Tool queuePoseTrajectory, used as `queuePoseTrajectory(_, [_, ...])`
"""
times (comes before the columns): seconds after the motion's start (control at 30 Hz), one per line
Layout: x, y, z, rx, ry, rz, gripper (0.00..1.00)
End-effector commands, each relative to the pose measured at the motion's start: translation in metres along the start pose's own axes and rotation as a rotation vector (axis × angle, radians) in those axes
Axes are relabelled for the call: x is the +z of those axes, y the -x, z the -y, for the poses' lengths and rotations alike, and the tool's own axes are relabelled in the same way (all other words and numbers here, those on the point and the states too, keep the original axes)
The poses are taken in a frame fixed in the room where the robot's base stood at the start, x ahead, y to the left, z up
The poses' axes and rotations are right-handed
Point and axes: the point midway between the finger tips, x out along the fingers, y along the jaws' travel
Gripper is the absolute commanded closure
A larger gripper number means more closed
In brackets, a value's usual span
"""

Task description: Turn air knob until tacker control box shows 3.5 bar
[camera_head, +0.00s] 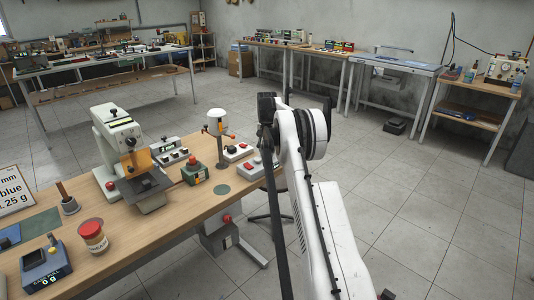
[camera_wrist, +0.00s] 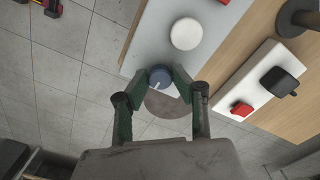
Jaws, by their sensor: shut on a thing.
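A round blue knob (camera_wrist: 160,75) with a white pointer line sits near the end of a grey panel (camera_wrist: 150,50) in the wrist view. My gripper (camera_wrist: 161,80) is shut on this knob, one green fingertip on each side. A white round part (camera_wrist: 186,33) stands on the same panel beyond the knob. In the head view my white arm reaches over the bench's right end and hides the knob and my fingertips. A grey box (camera_head: 251,168) with a red button shows beside the arm. I can read no pressure value in either view.
In the wrist view a white box (camera_wrist: 262,92) with a black part and a red button lies to the right. Open floor lies right of my arm.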

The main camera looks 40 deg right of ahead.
Motion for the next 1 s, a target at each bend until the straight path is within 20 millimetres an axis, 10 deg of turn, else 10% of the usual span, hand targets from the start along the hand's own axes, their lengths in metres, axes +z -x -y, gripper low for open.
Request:
queuePoseTrajectory(0.47, [0.0, 0.0, 0.0, 0.0, 0.015, 0.0, 1.0])
queuePoseTrajectory(0.5, [0.0, 0.0, 0.0, 0.0, 0.015, 0.0, 0.71])
queuePoseTrajectory(0.6, [0.0, 0.0, 0.0, 0.0, 0.015, 0.0, 0.58])
queuePoseTrajectory(1.0, [0.0, 0.01, 0.0, 0.0, 0.015, 0.0, 0.58])
